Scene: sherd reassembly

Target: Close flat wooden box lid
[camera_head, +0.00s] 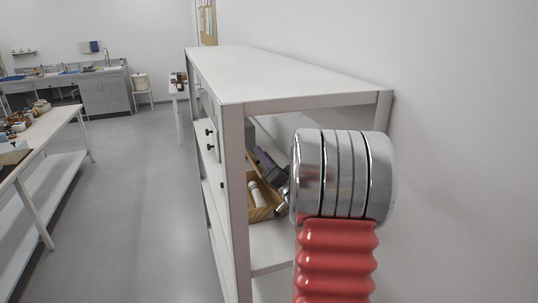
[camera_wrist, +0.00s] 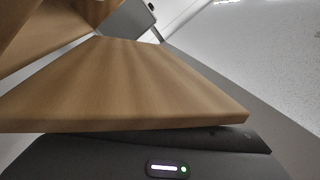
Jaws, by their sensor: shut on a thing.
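The flat wooden box (camera_head: 262,213) stands on a shelf inside the white cabinet in the head view, open at the top, with a pale cylindrical thing (camera_head: 257,194) in it. My gripper (camera_head: 284,190) is at the box's right side, mostly hidden behind my arm's metal joint. In the wrist view a wooden panel, apparently the lid (camera_wrist: 130,85), lies close against the dark gripper body (camera_wrist: 215,142), and my gripper is shut on it. Another wooden surface (camera_wrist: 50,25) rises at upper left. The fingertips and the lid's hinge edge are hidden.
The cabinet (camera_head: 290,85) has a top board and a front post (camera_head: 236,190) close to the arm. A dark purplish thing (camera_head: 268,163) is behind the box. A cluttered table (camera_head: 38,133) stands at far left. The floor (camera_head: 130,210) between is clear.

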